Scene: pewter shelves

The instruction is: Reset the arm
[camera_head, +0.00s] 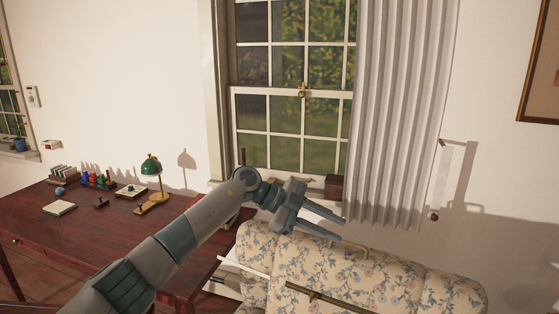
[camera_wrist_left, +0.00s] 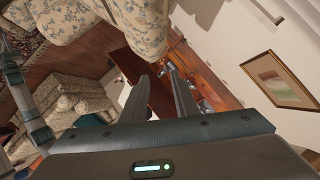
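My left arm comes in from the lower left in the head view and reaches out over the room. My left gripper (camera_head: 335,226) is at its end, in front of the window and above the back of the floral sofa (camera_head: 330,265). Its two fingers are spread apart with nothing between them. The left wrist view also shows the two fingers of the left gripper (camera_wrist_left: 163,85) apart and empty. My right gripper is not in view.
A grey curtain (camera_head: 400,120) hangs beside the window (camera_head: 295,90). A small dark box (camera_head: 334,187) sits on the sill near the gripper.

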